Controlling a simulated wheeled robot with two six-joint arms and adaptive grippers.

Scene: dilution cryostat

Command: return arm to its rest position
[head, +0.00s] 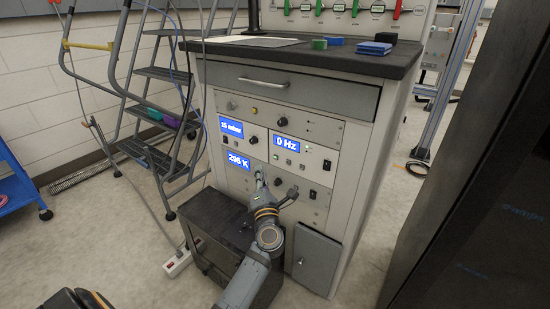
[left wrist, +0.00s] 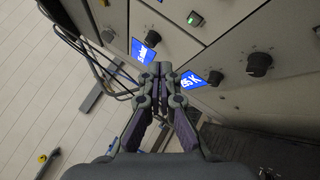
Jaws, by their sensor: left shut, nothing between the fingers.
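My left arm reaches up from the bottom of the head view to the instrument cabinet's front panel (head: 235,108). My left gripper (head: 261,180) is at the lower part of the panel, just below and right of the 295 K display (head: 238,161). In the left wrist view the gripper (left wrist: 160,72) is shut and empty, its fingertips together in front of the panel. The 295 K display shows there partly behind the fingers (left wrist: 190,81). Whether the fingertips touch the panel I cannot tell. My right gripper does not show.
Knobs, a 0 Hz display (head: 290,144) and a pressure display (head: 231,127) surround the gripper. A dark low box (head: 215,215) stands beside the arm. A step ladder (head: 160,105) is at left, a dark cabinet (head: 470,190) at right. A power strip (head: 180,261) lies on the floor.

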